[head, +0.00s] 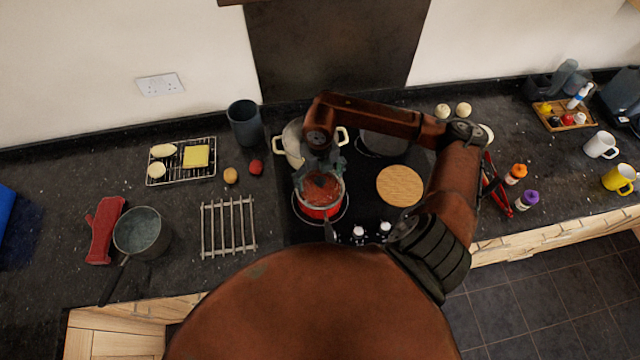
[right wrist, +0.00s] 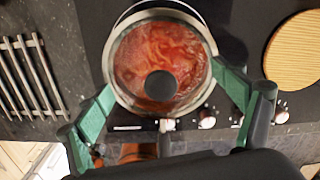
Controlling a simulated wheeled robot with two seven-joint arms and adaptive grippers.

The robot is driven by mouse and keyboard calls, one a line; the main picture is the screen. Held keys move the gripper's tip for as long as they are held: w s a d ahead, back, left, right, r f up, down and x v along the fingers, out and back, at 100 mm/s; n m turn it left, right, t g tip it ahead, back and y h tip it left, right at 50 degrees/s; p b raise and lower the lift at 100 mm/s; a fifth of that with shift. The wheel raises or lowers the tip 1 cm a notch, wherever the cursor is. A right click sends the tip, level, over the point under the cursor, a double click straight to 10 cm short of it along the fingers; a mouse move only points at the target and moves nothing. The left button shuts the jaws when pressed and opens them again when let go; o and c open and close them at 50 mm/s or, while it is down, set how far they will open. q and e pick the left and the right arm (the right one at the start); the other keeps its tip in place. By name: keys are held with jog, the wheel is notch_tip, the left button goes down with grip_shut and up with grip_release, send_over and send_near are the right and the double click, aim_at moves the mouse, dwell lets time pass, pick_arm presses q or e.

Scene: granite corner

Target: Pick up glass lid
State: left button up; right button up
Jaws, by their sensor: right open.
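The glass lid (right wrist: 190,60) shows in the right wrist view as a clear round cover with a metal rim and a dark knob (right wrist: 160,85). It lies over a red pan (head: 319,212), with red contents visible through it. In the head view the lid (head: 326,192) is partly hidden by my right gripper (head: 320,168). My right gripper (right wrist: 162,84) is open, with its green fingers on either side of the lid and the knob between them. I cannot tell whether the fingers touch the lid. My left gripper is not in view.
A cream pot (head: 291,146) stands behind the pan on the hob. A round wooden board (head: 400,186) lies to the right. A metal trivet (head: 228,228) is to the left, with a grey saucepan (head: 140,233) beyond it. A grey pot (head: 383,143) stands at the back right.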

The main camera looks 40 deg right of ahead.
jog(key=shift+s+f, duration=0.1)
jog(key=shift+f, duration=0.25)
jog(key=shift+c, duration=0.4)
